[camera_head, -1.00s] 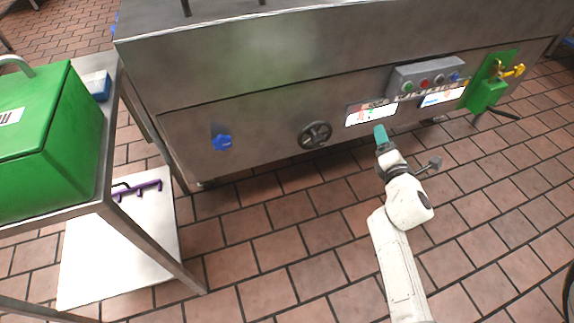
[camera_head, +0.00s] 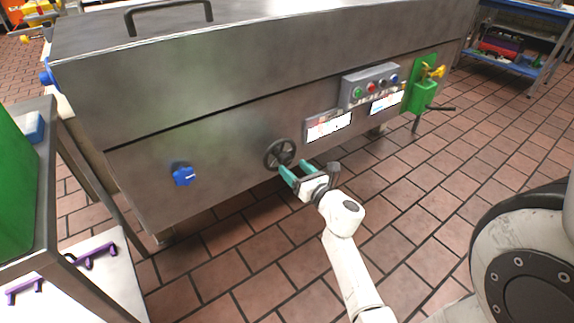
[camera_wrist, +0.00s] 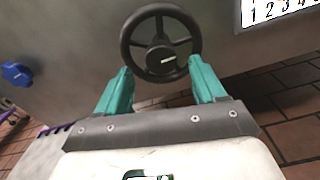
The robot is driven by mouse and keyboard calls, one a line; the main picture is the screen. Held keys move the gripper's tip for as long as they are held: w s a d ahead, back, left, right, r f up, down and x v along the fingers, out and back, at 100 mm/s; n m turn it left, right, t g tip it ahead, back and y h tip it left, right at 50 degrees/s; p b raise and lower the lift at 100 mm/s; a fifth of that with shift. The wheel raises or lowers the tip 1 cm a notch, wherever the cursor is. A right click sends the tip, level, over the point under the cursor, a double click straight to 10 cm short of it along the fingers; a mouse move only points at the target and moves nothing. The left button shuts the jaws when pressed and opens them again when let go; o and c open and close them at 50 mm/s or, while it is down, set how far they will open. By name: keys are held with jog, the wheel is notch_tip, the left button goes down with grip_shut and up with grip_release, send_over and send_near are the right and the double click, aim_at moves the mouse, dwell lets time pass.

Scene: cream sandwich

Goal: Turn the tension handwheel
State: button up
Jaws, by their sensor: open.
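The tension handwheel (camera_head: 280,154) is a dark, spoked wheel on the front panel of the steel machine (camera_head: 230,140). It also shows in the wrist view (camera_wrist: 160,58), with a light mark on its hub. My gripper (camera_head: 297,170) is open just in front of the wheel's lower right side in the head view. In the wrist view, its two teal fingers (camera_wrist: 160,78) stand to the left and right of the wheel's lower half. I cannot tell whether either finger touches the rim.
A blue knob (camera_head: 183,175) is on the panel to the left. A button box (camera_head: 371,86) and white labels (camera_head: 328,127) are to the right, with a green bracket (camera_head: 424,92) beyond. A steel cart (camera_head: 50,210) stands at left. Tiled floor (camera_head: 420,190) in front is clear.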

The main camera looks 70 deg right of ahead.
aim_at(287, 162)
jog(key=shift+b+x, duration=0.35)
jog(key=shift+x, duration=1.75)
jog(key=c, duration=1.1)
